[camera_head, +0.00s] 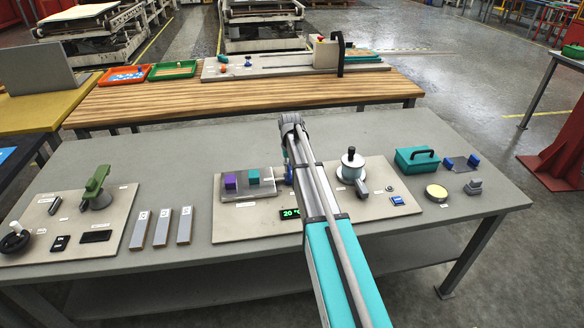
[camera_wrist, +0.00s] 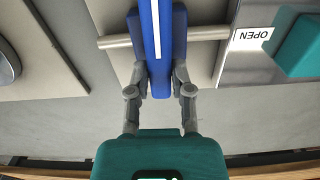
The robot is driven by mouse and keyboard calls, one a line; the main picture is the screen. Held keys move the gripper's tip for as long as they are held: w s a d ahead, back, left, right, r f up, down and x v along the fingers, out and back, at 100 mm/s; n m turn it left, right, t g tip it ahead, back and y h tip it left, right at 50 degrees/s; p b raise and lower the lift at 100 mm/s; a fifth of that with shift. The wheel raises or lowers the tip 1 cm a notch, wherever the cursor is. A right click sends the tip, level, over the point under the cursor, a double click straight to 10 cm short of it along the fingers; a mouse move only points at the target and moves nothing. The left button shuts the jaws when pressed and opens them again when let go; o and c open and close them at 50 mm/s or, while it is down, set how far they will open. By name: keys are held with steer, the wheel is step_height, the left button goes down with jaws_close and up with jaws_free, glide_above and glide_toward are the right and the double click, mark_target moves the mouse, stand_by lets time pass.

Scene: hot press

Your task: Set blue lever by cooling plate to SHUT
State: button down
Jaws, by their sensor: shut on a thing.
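The blue lever (camera_wrist: 168,30) has a white stripe and fills the upper middle of the wrist view. My gripper (camera_wrist: 160,78) is shut on it, with one finger on each side. A grey rod crosses behind the lever. A label reading OPEN (camera_wrist: 252,39) is to the right of the lever, upside down in this view; no SHUT label is visible. In the head view a small part of the blue lever (camera_head: 288,173) shows beside the cooling plate (camera_head: 240,197), largely hidden by my arm. My gripper is mostly hidden there too.
A purple block (camera_head: 230,182) and a teal block (camera_head: 253,177) sit on the cooling plate. A temperature display (camera_head: 290,213) is in front. A white round device with a black knob (camera_head: 351,166) stands right of my arm. A teal box (camera_head: 417,160) is farther right.

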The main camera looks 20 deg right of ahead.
steer(key=shift+a+n, duration=0.1)
steer(key=shift+n, duration=0.2)
steer(key=shift+s, duration=0.1)
steer(key=c, duration=0.5)
jaws_free()
steer(key=shift+m, duration=0.4)
